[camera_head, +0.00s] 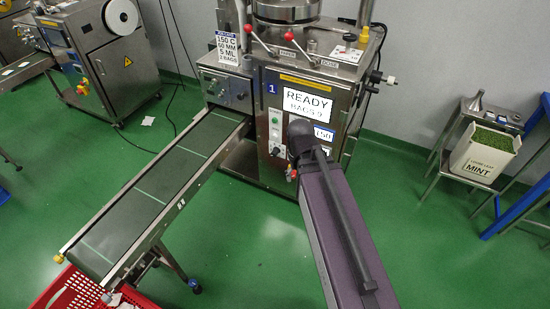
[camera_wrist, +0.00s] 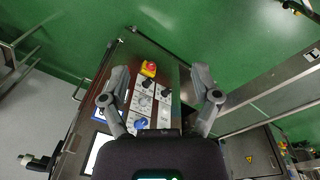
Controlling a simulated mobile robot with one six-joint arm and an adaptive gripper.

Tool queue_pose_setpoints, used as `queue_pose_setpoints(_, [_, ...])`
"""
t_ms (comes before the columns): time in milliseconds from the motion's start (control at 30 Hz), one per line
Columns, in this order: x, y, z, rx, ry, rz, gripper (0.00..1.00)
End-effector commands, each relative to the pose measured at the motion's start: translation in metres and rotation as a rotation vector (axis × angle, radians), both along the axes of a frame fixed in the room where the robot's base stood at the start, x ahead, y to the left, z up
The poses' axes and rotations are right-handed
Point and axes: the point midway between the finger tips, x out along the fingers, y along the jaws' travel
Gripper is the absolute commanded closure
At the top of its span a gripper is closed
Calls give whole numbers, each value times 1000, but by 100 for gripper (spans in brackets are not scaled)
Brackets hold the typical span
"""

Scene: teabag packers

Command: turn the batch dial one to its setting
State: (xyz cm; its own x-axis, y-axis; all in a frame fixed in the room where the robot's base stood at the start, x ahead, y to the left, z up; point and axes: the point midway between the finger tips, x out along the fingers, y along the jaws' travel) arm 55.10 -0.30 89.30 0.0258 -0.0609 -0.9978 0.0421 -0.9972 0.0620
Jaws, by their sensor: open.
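The teabag packer marked 1 (camera_head: 318,78) stands ahead, its screen (camera_head: 307,103) reading READY and a BAGS line, perhaps 2. A black dial (camera_head: 277,151) sits low on its front. I cannot tell from the labels which knob is the batch dial. My gripper (camera_wrist: 160,88) is open and empty, its fingers on either side of the panel, with no visible contact. The head view hides the gripper behind my arm.
A sign (camera_head: 226,48) lists 150 C, 60 MM, 5 ML and apparently 2 BAGS. A conveyor (camera_head: 150,195) runs down-left to a red crate (camera_head: 75,290). A mint bin (camera_head: 483,155) stands right. Green floor is clear between machine and bin.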

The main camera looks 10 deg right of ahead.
Motion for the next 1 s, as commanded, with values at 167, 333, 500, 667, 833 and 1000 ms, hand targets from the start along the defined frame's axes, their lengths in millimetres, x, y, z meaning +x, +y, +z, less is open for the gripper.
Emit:
queue_pose_setpoints(167, [20, -4, -38, -80, -31, 61, 20])
queue_pose_setpoints(333, [40, -11, -68, -173, -63, 129, 20])
queue_pose_setpoints(500, [60, -17, -95, -268, -93, 199, 20])
queue_pose_setpoints(667, [80, -21, -119, -357, -118, 268, 20])
queue_pose_setpoints(833, [101, -25, -143, -453, -141, 343, 20])
queue_pose_setpoints(1000, [121, -26, -166, -551, -161, 419, 20])
